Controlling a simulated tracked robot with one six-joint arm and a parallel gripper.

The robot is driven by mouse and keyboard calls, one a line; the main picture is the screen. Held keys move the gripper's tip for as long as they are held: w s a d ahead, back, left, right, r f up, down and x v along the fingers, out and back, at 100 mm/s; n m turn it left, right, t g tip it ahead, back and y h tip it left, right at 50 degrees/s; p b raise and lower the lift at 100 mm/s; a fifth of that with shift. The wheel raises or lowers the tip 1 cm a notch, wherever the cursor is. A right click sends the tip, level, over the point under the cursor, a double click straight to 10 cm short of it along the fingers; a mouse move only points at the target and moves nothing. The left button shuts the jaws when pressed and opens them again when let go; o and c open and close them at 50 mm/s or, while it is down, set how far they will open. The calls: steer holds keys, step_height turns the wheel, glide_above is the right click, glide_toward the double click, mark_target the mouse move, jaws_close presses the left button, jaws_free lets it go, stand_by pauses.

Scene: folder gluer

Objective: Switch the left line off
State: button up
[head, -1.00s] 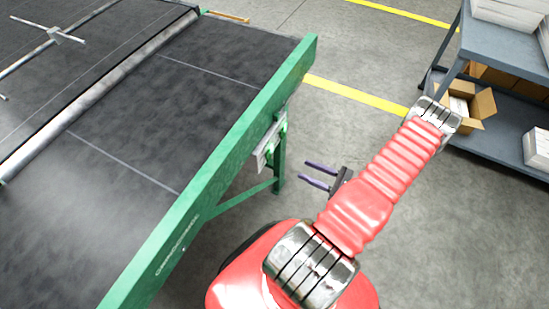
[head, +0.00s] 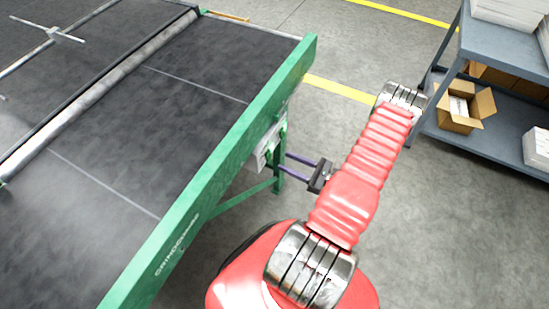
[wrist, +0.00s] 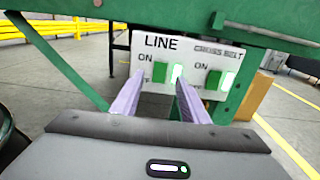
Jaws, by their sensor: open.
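A white control panel (wrist: 190,58) hangs under the green frame in the wrist view. Its left part reads LINE and ON, with a green switch (wrist: 159,73) and a bright green lamp (wrist: 176,73) beside it. The lower label is partly hidden by my fingers. The right part reads CROSS BELT, with its own green switch (wrist: 214,80) and lit lamp. My gripper (wrist: 158,80) is open and empty, its two purple fingers on either side of the LINE switch. I cannot tell whether they touch the panel. In the head view my gripper (head: 284,162) reaches the panel's edge (head: 268,147).
The green machine frame (head: 215,165) and dark belt (head: 130,130) fill the left. A grey shelf cart (head: 500,135) with an open carton (head: 466,108) stands at right. A green diagonal brace (wrist: 62,62) is left of the panel. The floor between machine and cart is clear.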

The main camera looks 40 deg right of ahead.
mark_target(269, 155)
steer(key=shift+x, duration=2.95)
steer(key=shift+c, duration=0.2)
jaws_close()
steer(key=shift+f, duration=0.1)
steer(key=shift+f+t+y, duration=0.2)
steer(key=shift+t+y, duration=0.05)
steer(key=shift+t, duration=0.45)
steer(key=shift+f+t+y, duration=0.15)
steer(key=shift+t+y, duration=0.1)
steer(key=shift+t, duration=0.45)
steer(key=shift+o, duration=0.2)
jaws_free()
